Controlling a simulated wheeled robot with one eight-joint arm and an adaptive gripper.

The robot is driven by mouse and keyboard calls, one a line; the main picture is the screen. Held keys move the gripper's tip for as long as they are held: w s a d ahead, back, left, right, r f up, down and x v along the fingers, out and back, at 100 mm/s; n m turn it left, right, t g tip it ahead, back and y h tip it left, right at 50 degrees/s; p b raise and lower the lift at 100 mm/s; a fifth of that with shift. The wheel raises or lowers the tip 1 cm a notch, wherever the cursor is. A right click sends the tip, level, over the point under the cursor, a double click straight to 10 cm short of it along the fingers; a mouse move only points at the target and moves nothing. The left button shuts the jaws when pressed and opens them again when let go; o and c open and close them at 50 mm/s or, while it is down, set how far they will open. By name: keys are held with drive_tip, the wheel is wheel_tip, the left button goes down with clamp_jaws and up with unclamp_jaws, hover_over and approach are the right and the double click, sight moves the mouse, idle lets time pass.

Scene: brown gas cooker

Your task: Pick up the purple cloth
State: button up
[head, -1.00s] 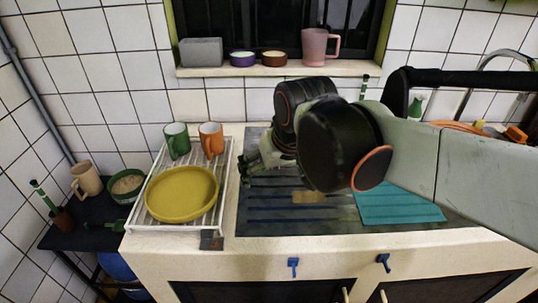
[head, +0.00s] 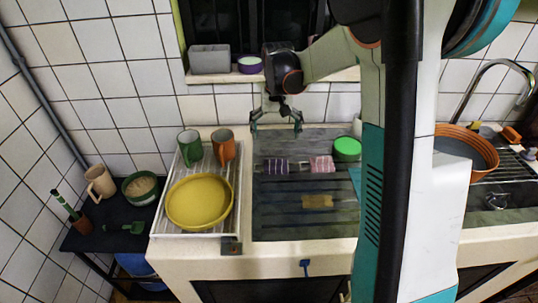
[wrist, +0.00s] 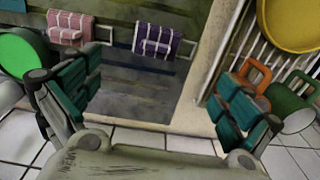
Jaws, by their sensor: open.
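The purple striped cloth (head: 276,166) hangs folded over a thin rail above the dark grooved drainboard in the head view. It also shows at the top middle of the wrist view (wrist: 158,40). My gripper (head: 276,128) is open and empty, pointing down above and behind the purple cloth, near the tiled wall. In the wrist view my gripper's teal fingers (wrist: 157,92) are spread wide, with the cloth beyond them and apart from both.
A pink cloth (head: 322,164) hangs on the same rail, right of the purple one. A green round item (head: 347,149) stands farther right. Left is a white rack (head: 238,195) with a yellow dish (head: 200,201), a green mug (head: 189,148) and an orange mug (head: 223,147).

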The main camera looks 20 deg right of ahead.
sight(277, 159)
drive_tip(key=f, duration=0.3)
drive_tip(key=f+b, duration=0.1)
drive_tip(key=f, duration=0.2)
drive_tip(key=f+b, duration=0.1)
drive_tip(key=f, duration=0.2)
drive_tip(key=shift+w+d+f, duration=0.1)
drive_tip(key=shift+w+d, duration=0.15)
drive_tip(key=shift+w+d+f+b, duration=0.1)
drive_tip(key=shift+f+b, duration=0.4)
drive_tip(key=shift+f, duration=0.8)
drive_tip(key=shift+w+d+f+b, duration=0.1)
drive_tip(key=shift+f+b, duration=0.4)
drive_tip(key=shift+f, duration=0.8)
drive_tip(key=c, duration=1)
